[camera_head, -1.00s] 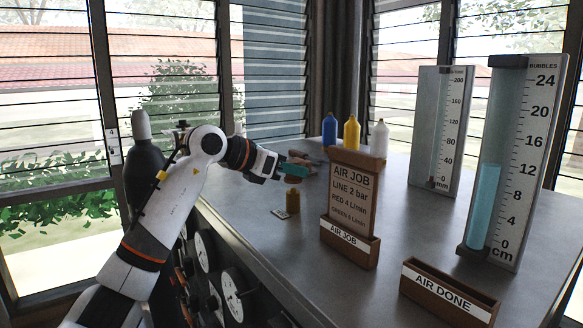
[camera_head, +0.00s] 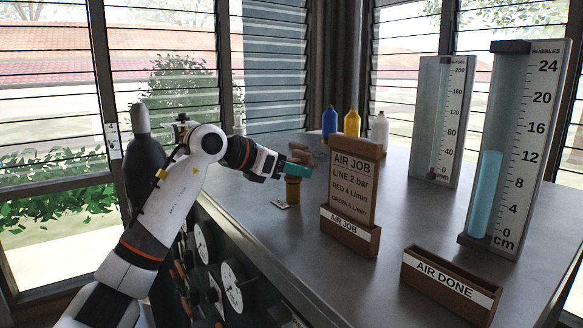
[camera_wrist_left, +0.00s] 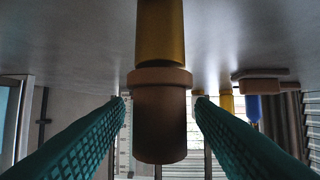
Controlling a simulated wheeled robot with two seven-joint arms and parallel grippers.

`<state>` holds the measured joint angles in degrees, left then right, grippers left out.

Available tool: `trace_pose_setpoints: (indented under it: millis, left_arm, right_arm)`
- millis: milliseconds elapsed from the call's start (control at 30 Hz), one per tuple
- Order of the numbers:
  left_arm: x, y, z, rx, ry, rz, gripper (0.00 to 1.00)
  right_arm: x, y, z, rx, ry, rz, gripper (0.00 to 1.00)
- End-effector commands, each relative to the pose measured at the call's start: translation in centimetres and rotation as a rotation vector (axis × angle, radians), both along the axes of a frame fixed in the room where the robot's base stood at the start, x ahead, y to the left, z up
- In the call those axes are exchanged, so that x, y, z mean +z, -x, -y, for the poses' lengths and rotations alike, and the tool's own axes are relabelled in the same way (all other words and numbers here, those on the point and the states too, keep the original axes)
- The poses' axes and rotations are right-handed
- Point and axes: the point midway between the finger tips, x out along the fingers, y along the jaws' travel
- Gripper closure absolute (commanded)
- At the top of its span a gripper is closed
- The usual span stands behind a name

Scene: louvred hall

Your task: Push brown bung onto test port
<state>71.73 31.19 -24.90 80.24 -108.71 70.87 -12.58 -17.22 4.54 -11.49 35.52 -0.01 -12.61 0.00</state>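The brown bung (camera_wrist_left: 160,122) is a wide cylinder with a flange, in the middle of the left wrist view, which shows the scene upside down. Its flange end meets the brass-coloured test port (camera_wrist_left: 161,32), in line with it and with no gap seen; how firmly it sits I cannot tell. The port also shows in the head view (camera_head: 292,191), upright on the bench. My left gripper (camera_wrist_left: 161,100) has its green fingers on either side of the bung, with narrow gaps to it; it also shows in the head view (camera_head: 295,170). My right gripper is out of view.
The AIR JOB board (camera_head: 352,190) stands close to the right of the port on the grey bench (camera_head: 385,250). Blue (camera_head: 329,124), yellow (camera_head: 352,124) and white (camera_head: 379,132) bottles stand behind. An AIR DONE box (camera_head: 450,279) and two gauges stand right.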

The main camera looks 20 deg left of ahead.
Motion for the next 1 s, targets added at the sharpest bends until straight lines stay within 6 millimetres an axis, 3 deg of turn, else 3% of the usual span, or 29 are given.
trace_pose_setpoints:
  millis: [300,800,1000]
  left_arm:
    - [0.2,0.1,-0.1,0.000,0.000,0.000,0.48]
    - [5.1,2.5,-2.2,0.002,-0.001,0.000,0.48]
    - [5.9,3.0,-2.6,0.000,-0.001,0.001,0.48]
  right_arm:
    - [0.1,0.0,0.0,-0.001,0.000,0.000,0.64]
    - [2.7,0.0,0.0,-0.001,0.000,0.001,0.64]
    - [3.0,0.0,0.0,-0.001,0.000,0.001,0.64]
